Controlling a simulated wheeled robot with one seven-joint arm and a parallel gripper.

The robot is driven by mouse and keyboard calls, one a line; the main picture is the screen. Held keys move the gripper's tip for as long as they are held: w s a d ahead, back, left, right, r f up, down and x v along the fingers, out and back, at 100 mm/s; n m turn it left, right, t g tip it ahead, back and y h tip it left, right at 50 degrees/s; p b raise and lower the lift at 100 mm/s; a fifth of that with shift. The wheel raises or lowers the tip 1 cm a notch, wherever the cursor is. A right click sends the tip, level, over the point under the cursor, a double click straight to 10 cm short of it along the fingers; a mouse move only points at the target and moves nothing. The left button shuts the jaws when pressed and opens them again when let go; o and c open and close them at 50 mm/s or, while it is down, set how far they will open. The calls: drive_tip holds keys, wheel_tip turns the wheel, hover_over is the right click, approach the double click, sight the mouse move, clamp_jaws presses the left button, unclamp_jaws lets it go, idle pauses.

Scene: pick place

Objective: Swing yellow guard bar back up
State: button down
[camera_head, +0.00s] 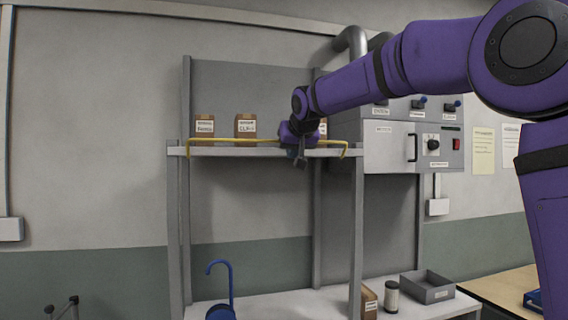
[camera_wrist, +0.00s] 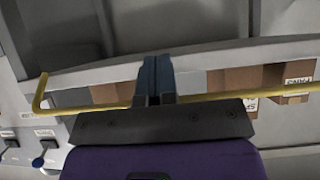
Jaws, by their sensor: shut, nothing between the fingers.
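The yellow guard bar (camera_head: 235,140) runs along the front of the upper shelf (camera_head: 225,152), a little above its front edge. Its bent ends come down to the board at left and right. My gripper (camera_head: 300,160) is at the right part of the bar, pointing down in front of the shelf edge. In the wrist view, which looks upside down, the fingers (camera_wrist: 153,78) are together with nothing held. The guard bar (camera_wrist: 225,96) shows on both sides of them; the stretch at the fingers is hidden, so I cannot tell whether they touch.
Cardboard boxes (camera_head: 245,126) stand on the upper shelf behind the bar. A grey control panel (camera_head: 410,145) is at the right. The lower bench (camera_head: 285,311) holds a blue hook-shaped thing (camera_head: 231,285), a canister (camera_head: 391,296) and a grey tray (camera_head: 441,293). The space between shelf and bench looks clear.

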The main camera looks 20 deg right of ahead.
drive_tip(key=shift+w+r, duration=0.2)
drive_tip(key=shift+r, duration=0.8)
drive_tip(key=shift+w+r, duration=0.4)
drive_tip(key=shift+r, duration=0.1)
drive_tip(key=s, duration=1)
drive_tip(key=shift+r, duration=0.45)
drive_tip(key=shift+s, duration=0.1)
idle(0.4)
